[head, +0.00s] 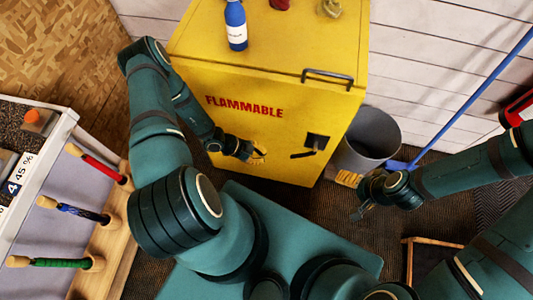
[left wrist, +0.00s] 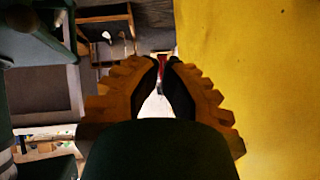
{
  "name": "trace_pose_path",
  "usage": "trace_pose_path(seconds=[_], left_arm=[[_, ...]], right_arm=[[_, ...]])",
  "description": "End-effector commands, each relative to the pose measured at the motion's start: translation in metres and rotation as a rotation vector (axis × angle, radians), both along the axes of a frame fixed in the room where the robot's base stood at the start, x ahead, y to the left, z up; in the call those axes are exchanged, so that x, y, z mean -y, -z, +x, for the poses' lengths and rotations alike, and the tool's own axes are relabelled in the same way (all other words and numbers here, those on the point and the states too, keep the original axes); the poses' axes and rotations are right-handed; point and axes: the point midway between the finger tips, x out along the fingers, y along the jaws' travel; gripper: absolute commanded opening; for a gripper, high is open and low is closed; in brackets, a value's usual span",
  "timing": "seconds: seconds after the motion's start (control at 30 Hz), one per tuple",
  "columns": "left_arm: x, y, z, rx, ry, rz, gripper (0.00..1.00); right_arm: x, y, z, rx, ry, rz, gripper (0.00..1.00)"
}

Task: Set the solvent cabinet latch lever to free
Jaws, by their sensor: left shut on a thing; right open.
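The yellow solvent cabinet (head: 220,125) stands ahead, with red FLAMMABLE lettering on its front. Its latch has a dark plate (head: 317,141) and a black latch lever (head: 302,155) reaching left and slightly down. My left gripper (head: 262,156) is close to the cabinet front, left of the lever, with a visible gap to it. In the left wrist view its ribbed fingers (left wrist: 166,66) come together beside the yellow cabinet face (left wrist: 260,80); what they hold cannot be made out. My right gripper (head: 362,207) is open, low at the right, apart from the cabinet.
A grey bin (head: 370,140) stands right of the cabinet, with a blue broom handle (head: 470,95) leaning behind. A blue bottle (head: 236,25) stands on the cabinet top near a dark handle (head: 328,77). A bench (head: 65,165) with grips is at the left.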

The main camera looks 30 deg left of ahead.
Motion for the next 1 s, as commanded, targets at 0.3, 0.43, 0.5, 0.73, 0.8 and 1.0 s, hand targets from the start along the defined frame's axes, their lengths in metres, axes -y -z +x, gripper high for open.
trace_pose_path(seconds=[0.3, 0.43, 0.5, 0.73, 0.8, 1.0], left_arm=[[0.032, -0.032, -0.018, 0.438, 0.687, 0.211, 0.0], [0.039, -0.044, -0.025, 0.66, 0.978, 0.28, 0.0], [0.041, -0.048, -0.027, 0.767, 1.094, 0.303, 0.0], [0.04, -0.058, -0.024, 1.074, 1.319, 0.375, 0.0], [0.038, -0.06, -0.021, 1.161, 1.357, 0.403, 0.0], [0.03, -0.066, -0.012, 1.404, 1.452, 0.507, 0.0]], right_arm=[[0.0, 0.0, 0.0, 0.0, 0.0, 0.0, 0.85], [0.0, -0.001, 0.0, 0.0, 0.0, 0.0, 0.85], [0.0, -0.001, 0.0, 0.0, 0.0, 0.0, 0.85], [0.0, -0.001, 0.0, 0.001, 0.0, 0.0, 0.85], [0.0, -0.001, 0.0, 0.001, 0.0, 0.0, 0.85], [0.0, -0.002, 0.001, 0.002, 0.001, 0.0, 0.85]])
